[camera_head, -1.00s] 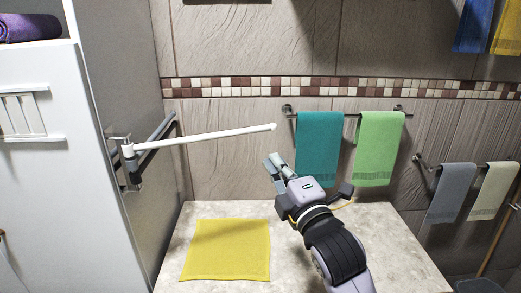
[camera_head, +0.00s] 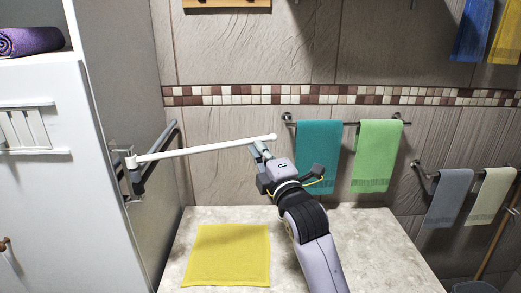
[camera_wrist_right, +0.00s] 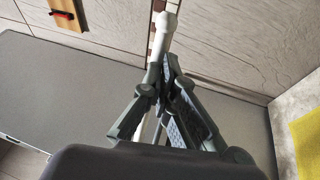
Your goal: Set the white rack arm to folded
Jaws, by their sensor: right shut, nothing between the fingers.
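The white rack arm (camera_head: 200,150) is a thin white rod hinged on a dark wall bracket (camera_head: 137,175) on the side of the tall cabinet. It sticks out to the right and ends in a round tip. My right gripper (camera_head: 257,147) is shut and empty, with its fingertips at the rod close to its free end. In the right wrist view the rod (camera_wrist_right: 158,52) runs past the closed fingertips (camera_wrist_right: 168,72), its knob beyond them. I cannot tell whether they touch. My left gripper is out of view.
A yellow cloth (camera_head: 228,255) lies on the stone counter (camera_head: 370,240) below. Teal (camera_head: 318,160) and green (camera_head: 378,155) towels hang on a wall rail to the right. The white cabinet (camera_head: 45,210) stands at the left. Air above the counter is open.

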